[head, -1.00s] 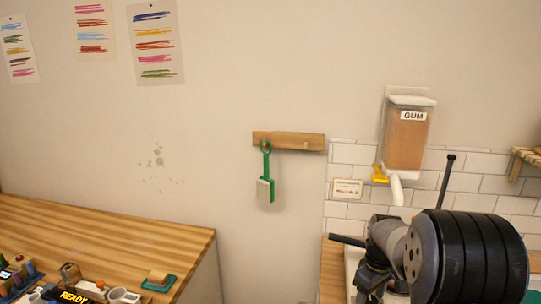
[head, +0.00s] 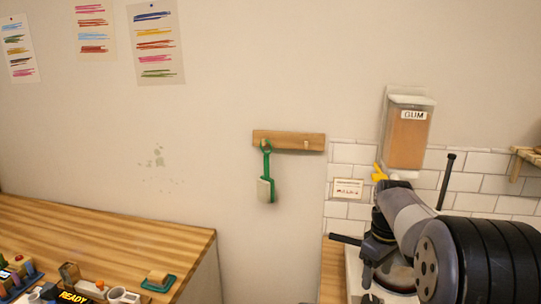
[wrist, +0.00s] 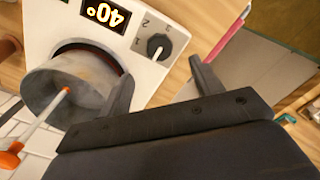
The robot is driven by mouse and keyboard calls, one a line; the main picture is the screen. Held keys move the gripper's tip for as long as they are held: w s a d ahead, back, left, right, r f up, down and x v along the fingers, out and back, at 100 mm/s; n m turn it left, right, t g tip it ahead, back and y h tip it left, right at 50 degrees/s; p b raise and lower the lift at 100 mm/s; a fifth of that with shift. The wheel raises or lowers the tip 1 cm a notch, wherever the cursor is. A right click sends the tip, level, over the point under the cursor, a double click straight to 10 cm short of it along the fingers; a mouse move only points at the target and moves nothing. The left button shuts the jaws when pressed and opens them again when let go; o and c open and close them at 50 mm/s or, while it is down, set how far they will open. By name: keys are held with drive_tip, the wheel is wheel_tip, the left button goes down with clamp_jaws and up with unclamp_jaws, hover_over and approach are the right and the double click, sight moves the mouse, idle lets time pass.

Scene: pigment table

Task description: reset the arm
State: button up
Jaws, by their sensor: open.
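My gripper (wrist: 162,68) is open and empty in the wrist view, its two dark fingers spread apart. It is over a white device with a dial (wrist: 158,47) and a lit display (wrist: 103,13) reading 40°. A thin white stick with orange parts (wrist: 38,125) crosses the pot. In the head view my arm reaches in from the lower right, and its black link hides part of the right counter.
A gum dispenser (head: 407,135) with a yellow lever (head: 379,173) hangs on the wall behind my arm.

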sight(371, 300)
wheel_tip(371, 300, down, 9)
drive_tip(key=shift+r+p, duration=0.15)
drive_tip(key=shift+p, duration=0.25)
drive_tip(key=shift+w+r+m, duration=0.1)
drive_tip(key=shift+w+m, duration=0.05)
drive_tip(key=shift+m, duration=0.25)
drive_tip(key=m, duration=0.4)
drive_tip(key=shift+m, duration=0.3)
drive_tip(key=m, duration=1.2)
drive_tip(key=shift+b, duration=0.3)
drive_tip(key=m, duration=0.6)
drive_tip(key=shift+r, duration=0.1)
